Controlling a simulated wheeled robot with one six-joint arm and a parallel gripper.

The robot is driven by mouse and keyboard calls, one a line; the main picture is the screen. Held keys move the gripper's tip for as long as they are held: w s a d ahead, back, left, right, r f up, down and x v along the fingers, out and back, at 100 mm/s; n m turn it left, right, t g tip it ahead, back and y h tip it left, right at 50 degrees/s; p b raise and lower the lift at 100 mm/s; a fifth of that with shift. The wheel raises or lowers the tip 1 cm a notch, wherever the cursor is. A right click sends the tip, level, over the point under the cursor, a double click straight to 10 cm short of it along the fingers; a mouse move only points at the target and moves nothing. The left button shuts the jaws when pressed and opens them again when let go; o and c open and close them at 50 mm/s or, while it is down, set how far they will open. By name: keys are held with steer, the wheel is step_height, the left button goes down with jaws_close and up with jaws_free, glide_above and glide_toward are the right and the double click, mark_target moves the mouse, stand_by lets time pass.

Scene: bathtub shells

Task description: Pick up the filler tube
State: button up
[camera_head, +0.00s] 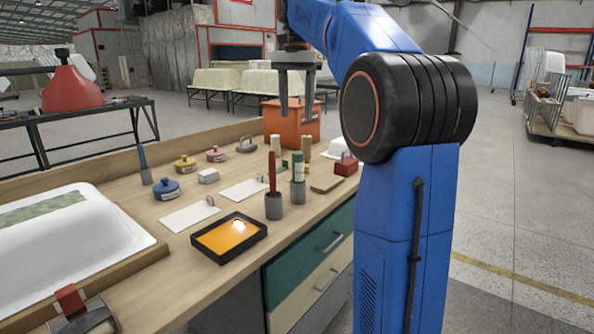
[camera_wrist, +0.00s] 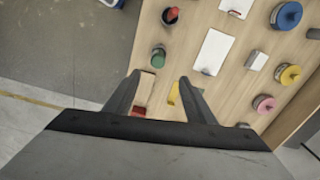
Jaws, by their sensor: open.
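The item that looks most like the filler tube is a pale tube with a green top (camera_head: 298,166), upright in a grey cup on the workbench. In the wrist view its green top (camera_wrist: 158,58) shows just beyond my fingertips. No label is readable, so I cannot be sure of its name. My gripper (camera_head: 296,116) is open and empty, pointing down, well above the bench. In the wrist view its two fingers (camera_wrist: 160,77) are spread apart with nothing held between them.
A red stick (camera_head: 272,172) stands in another grey cup close by. An orange box (camera_head: 292,122), a red block (camera_head: 346,165) and a black tray (camera_head: 228,238) are around. Pots and white sheets lie left. A white tub shell (camera_head: 70,245) fills the near left.

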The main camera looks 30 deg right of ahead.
glide_toward(298, 163)
steer(key=f, duration=0.1)
steer(key=w+f, duration=0.1)
steer(key=f, duration=0.3)
steer(key=shift+w+d+f, duration=0.2)
steer(key=shift+w+d, duration=0.1)
steer(key=shift+w, duration=0.1)
steer(key=shift+s+d+f, duration=0.15)
steer(key=shift+f, duration=2.5)
steer(key=c, duration=1.2)
